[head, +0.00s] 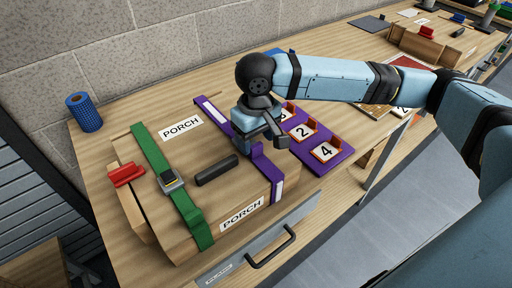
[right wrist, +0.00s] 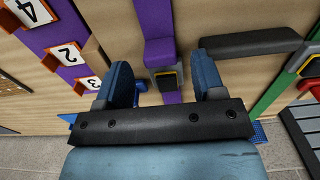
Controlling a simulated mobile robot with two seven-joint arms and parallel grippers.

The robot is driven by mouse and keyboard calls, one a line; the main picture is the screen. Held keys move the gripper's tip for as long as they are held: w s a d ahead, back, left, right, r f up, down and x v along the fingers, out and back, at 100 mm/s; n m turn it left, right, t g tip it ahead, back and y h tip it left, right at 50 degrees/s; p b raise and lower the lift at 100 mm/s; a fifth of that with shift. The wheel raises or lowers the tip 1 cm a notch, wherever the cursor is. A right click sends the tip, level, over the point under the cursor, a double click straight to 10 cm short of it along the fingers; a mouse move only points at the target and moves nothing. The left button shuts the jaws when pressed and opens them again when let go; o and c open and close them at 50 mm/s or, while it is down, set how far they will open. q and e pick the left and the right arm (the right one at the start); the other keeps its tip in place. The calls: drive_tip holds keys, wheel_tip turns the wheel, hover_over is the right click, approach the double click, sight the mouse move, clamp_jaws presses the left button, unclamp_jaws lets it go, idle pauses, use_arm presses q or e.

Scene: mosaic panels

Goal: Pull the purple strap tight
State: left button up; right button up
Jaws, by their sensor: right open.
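The purple strap (head: 212,112) runs over a wooden box (head: 155,230) marked PORCH. Its near part (head: 270,172) bends over the front edge, and my right gripper covers its middle in the head view. In the right wrist view the purple strap (right wrist: 154,20) leads to a thicker purple piece and a dark buckle with a yellow-edged face (right wrist: 166,78). My right gripper (head: 260,138) is above the strap with its jaws apart. In the right wrist view, the buckle lies between its two blue fingers (right wrist: 163,80), and nothing is seen gripped. My left gripper is out of view.
A green strap (head: 150,150) with its own buckle (head: 170,181) crosses the box at left. A black handle (head: 217,170) lies between the straps. A purple numbered board (head: 335,160) is to the right. A blue roll (head: 84,112) stands at back left.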

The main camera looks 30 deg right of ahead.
sight(256, 145)
drive_tip(key=shift+f, duration=1.7)
